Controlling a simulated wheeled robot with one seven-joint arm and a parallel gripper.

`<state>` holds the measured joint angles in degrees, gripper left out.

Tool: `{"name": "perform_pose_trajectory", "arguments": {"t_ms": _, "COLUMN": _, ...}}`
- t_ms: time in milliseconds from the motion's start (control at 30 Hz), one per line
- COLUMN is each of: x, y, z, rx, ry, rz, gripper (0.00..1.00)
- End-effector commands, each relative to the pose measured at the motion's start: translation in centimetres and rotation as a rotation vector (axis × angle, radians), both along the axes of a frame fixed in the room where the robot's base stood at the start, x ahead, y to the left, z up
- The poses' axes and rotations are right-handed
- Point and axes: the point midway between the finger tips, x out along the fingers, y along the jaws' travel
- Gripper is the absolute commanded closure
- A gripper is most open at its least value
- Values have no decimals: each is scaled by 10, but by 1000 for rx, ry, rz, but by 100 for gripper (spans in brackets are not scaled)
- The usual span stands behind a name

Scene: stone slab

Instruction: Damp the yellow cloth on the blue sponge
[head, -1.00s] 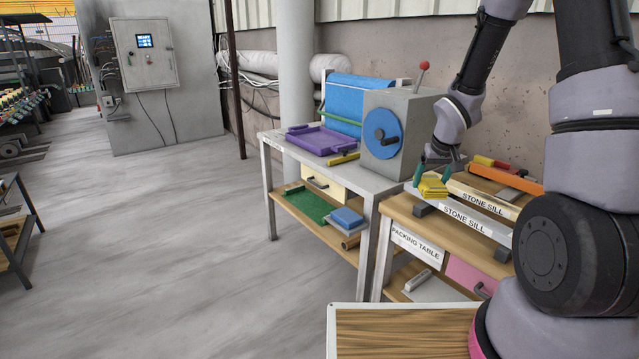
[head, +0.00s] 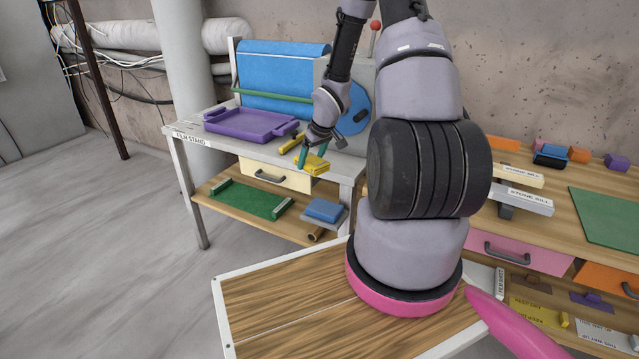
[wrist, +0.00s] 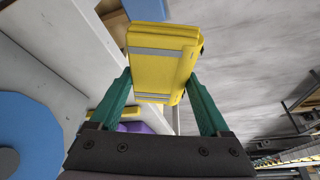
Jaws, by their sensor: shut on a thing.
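My gripper (head: 311,157) is shut on the folded yellow cloth (head: 314,168), which has grey stripes. In the wrist view the cloth (wrist: 163,62) sits between the two green fingers (wrist: 165,103). In the head view it is in the air by the front edge of the film stand, above the lower shelf. A flat blue block (head: 325,210), which looks like the blue sponge, lies on a grey slab on that shelf, below the cloth and apart from it. A blue shape (wrist: 145,9) beyond the cloth in the wrist view may be the same block.
The film stand (head: 185,137) holds a purple tray (head: 250,124), a yellow-handled tool (head: 292,144) and a blue-wheeled machine. A green mat (head: 247,199) lies on its lower shelf. The packing table at right holds stone sills (head: 517,198) and small coloured blocks.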

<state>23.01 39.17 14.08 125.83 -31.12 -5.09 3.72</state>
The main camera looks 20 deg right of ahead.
Motion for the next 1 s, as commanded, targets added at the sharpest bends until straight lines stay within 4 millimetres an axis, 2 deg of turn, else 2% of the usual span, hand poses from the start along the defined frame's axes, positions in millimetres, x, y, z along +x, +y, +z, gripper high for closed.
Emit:
{"name": "perform_pose_trajectory", "arguments": {"t_ms": 33, "x": -1, "y": -13, "z": -23, "rx": 7, "ry": 6, "rz": 40, "gripper": 64}}
{"name": "perform_pose_trajectory", "arguments": {"t_ms": 100, "x": 0, "y": -26, "z": -47, "rx": 8, "ry": 4, "rz": 113, "gripper": 64}}
{"name": "perform_pose_trajectory", "arguments": {"t_ms": 200, "x": 0, "y": -41, "z": -76, "rx": 6, "ry": 1, "rz": 198, "gripper": 64}}
{"name": "perform_pose_trajectory", "arguments": {"t_ms": 300, "x": 0, "y": -49, "z": -95, "rx": 4, "ry": 0, "rz": 258, "gripper": 64}}
{"name": "perform_pose_trajectory", "arguments": {"t_ms": 467, "x": 0, "y": -56, "z": -109, "rx": 0, "ry": -2, "rz": 300, "gripper": 64}}
{"name": "perform_pose_trajectory", "arguments": {"t_ms": 1000, "x": 0, "y": -56, "z": -158, "rx": 0, "ry": -1, "rz": 302, "gripper": 64}}
